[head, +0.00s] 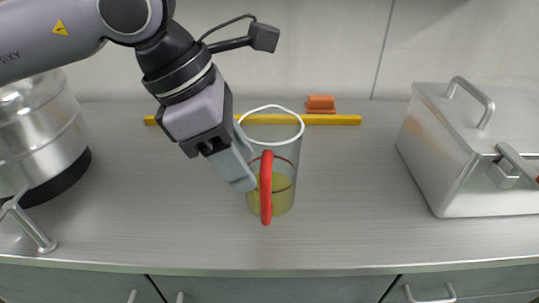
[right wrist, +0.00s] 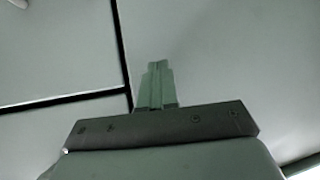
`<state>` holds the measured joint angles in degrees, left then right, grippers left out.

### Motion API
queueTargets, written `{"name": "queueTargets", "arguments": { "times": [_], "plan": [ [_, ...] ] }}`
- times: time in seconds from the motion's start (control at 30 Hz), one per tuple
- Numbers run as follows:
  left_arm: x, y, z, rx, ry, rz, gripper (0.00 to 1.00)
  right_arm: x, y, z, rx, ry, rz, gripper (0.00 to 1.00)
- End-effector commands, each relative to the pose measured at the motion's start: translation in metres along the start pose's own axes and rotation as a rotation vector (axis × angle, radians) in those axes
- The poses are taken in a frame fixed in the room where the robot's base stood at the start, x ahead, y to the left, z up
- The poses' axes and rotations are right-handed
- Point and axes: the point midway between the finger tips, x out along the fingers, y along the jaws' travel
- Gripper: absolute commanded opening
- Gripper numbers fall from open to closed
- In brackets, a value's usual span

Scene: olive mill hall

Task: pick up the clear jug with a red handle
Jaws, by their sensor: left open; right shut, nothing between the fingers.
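The clear jug (head: 287,150) stands upright on the metal counter in the head view. It has a white rim, a red ring line, yellowish liquid in its lower part and a red handle (head: 266,188) facing me. My left gripper (head: 244,180) comes down from the upper left, open, its fingers beside the left side of the jug close to the handle. I cannot tell whether a finger touches the handle, and the far finger is hidden. My right gripper (right wrist: 156,85) shows in the right wrist view, shut and empty, in front of plain pale panels.
The counter (head: 340,235) is clear in front and to the right of the jug. A yellow bar (head: 335,120) and an orange block (head: 321,103) lie behind it. A lidded metal box (head: 440,160) stands at right, a steel vessel (head: 40,125) at left.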

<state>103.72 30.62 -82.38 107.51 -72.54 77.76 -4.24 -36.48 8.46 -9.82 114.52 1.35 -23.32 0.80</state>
Motion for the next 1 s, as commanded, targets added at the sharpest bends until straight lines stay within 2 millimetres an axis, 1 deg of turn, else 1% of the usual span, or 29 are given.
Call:
{"name": "queueTargets", "arguments": {
  "times": [0.13, 0.27, 0.37, 0.5, 0.6, 0.7, 0.9, 0.93, 0.97, 1.0],
  "plan": [
    [0.005, -0.001, 0.000, 0.001, 0.000, -0.002, 0.47, -0.001, 0.000, 0.000, 0.000, -0.001, 0.001, 0.00],
    [0.019, -0.002, 0.000, 0.002, 0.000, -0.003, 0.47, -0.002, 0.000, 0.001, 0.001, -0.005, 0.001, 0.00],
    [0.031, -0.004, -0.001, 0.001, 0.001, -0.003, 0.47, -0.004, 0.000, 0.003, 0.001, -0.011, 0.001, 0.00],
    [0.052, -0.009, -0.004, 0.002, 0.001, -0.004, 0.47, -0.005, 0.000, 0.004, 0.002, -0.015, 0.002, 0.00],
    [0.065, -0.008, -0.003, 0.001, 0.000, -0.003, 0.47, -0.005, -0.001, 0.005, 0.003, -0.015, 0.002, 0.00],
    [0.071, -0.007, -0.003, 0.000, -0.002, -0.002, 0.47, -0.004, -0.001, 0.005, 0.004, -0.015, 0.003, 0.00],
    [0.072, -0.007, -0.004, 0.000, -0.002, -0.002, 0.47, -0.004, 0.000, 0.004, 0.004, -0.014, 0.004, 0.00],
    [0.072, -0.007, -0.004, 0.000, -0.002, -0.002, 0.43, -0.004, 0.000, 0.004, 0.004, -0.014, 0.004, 0.00],
    [0.072, -0.007, -0.004, 0.000, -0.002, -0.001, 0.33, -0.004, 0.000, 0.004, 0.004, -0.014, 0.004, 0.00],
    [0.072, -0.007, -0.003, 0.000, -0.002, -0.001, 0.20, -0.004, 0.000, 0.004, 0.004, -0.013, 0.004, 0.00]
  ]
}}
